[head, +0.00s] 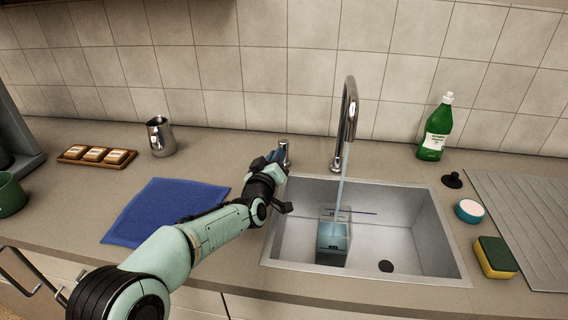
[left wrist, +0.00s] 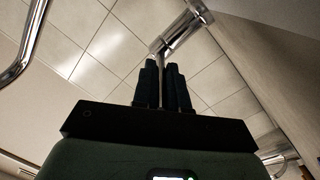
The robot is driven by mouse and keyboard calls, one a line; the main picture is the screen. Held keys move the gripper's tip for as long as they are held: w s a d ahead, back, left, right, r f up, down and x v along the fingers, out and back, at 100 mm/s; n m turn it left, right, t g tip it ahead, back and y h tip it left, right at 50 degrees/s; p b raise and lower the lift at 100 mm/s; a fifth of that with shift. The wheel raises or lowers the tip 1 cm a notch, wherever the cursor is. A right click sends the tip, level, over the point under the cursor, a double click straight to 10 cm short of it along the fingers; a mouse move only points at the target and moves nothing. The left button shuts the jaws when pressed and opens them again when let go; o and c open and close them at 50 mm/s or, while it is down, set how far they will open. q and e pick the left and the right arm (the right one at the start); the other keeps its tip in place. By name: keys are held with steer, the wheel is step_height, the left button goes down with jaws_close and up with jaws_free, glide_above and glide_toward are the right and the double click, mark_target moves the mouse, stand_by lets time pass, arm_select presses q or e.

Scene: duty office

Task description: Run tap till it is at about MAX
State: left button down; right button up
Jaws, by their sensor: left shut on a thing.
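The chrome tap (head: 349,110) arches over the sink, and a stream of water (head: 341,190) runs from it into a clear container (head: 334,238). The container stands upright in the left part of the sink basin (head: 405,235). Bluish water fills much of it, with the surface below the rim; a MAX mark is too small to read. My left gripper (head: 277,156) is at the tap's separate metal control (head: 285,147), left of the spout. In the left wrist view its fingers (left wrist: 163,85) are shut on a thin lever (left wrist: 160,62) below a chrome cylinder (left wrist: 186,32). My right gripper is out of view.
A green soap bottle (head: 435,130), black plug (head: 452,180), blue-white round item (head: 469,211) and sponge (head: 495,257) stand right of the sink. A blue cloth (head: 160,210), metal jug (head: 160,136) and wooden tray (head: 72,158) lie left.

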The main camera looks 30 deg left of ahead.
arm_select(q)
steer(key=c, duration=1.2)
jaws_free()
steer(key=shift+o, duration=0.2)
steer(key=shift+s, duration=0.1)
steer(key=v, duration=1.2)
steer(key=shift+p, duration=0.35)
